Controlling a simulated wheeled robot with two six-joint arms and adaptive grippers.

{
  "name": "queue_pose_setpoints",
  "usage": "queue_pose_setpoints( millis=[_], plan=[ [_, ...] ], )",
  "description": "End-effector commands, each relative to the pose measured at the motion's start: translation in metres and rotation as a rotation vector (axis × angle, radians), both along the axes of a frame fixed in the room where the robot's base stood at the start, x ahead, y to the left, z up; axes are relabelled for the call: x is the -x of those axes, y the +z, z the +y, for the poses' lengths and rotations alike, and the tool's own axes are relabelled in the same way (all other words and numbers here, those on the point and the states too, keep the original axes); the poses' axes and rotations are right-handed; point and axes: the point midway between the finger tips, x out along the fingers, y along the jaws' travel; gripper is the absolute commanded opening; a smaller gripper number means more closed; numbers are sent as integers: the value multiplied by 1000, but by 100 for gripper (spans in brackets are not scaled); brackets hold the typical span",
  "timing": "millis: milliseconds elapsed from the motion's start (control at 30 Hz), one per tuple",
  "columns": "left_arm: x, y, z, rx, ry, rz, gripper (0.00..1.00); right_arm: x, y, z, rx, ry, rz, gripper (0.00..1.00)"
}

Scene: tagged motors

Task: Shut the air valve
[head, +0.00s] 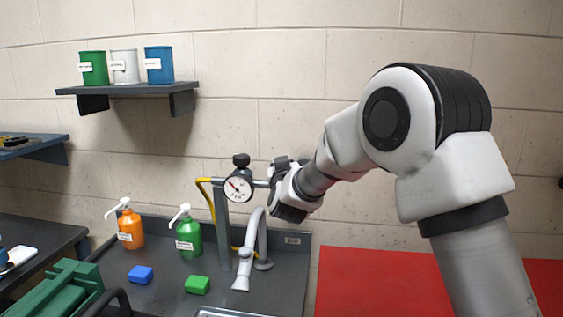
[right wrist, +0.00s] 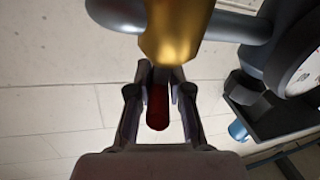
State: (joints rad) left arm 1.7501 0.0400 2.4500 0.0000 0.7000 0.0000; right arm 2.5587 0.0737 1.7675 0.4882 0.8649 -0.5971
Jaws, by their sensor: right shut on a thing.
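The air valve has a brass body (right wrist: 178,30) on a grey pipe (right wrist: 232,27), seen in the right wrist view. Its red lever (right wrist: 157,108) points down toward the gripper and looks crosswise to the pipe in that picture. My right gripper (right wrist: 160,88) is shut on the lever, one finger on each side. In the head view my right gripper (head: 278,187) is just right of the round pressure gauge (head: 238,187) and hides the valve. The gauge also shows at the right of the right wrist view (right wrist: 302,75). My left gripper is not in view.
A grey post (head: 222,230), yellow hose (head: 207,192) and tap (head: 250,255) stand close by. Below are an orange bottle (head: 130,230), a green bottle (head: 189,240), a blue block (head: 141,274) and a green block (head: 197,285). A shelf (head: 130,91) with tins hangs upper left.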

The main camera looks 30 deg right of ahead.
Motion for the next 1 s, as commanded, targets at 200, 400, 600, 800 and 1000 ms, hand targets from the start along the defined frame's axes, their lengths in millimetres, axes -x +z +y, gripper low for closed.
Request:
queue_pose_setpoints(
  millis=[200,400,600,800,1000],
  plan=[
    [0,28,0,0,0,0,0,-1,7,0,1,-142,-3,0],
    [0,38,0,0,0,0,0,0,5,-1,0,-222,-6,0],
    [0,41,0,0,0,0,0,0,3,-2,-1,-253,-6,0],
    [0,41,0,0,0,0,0,0,3,-2,-2,-257,-7,0],
    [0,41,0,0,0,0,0,0,3,-2,-2,-256,-8,29]
  ],
)
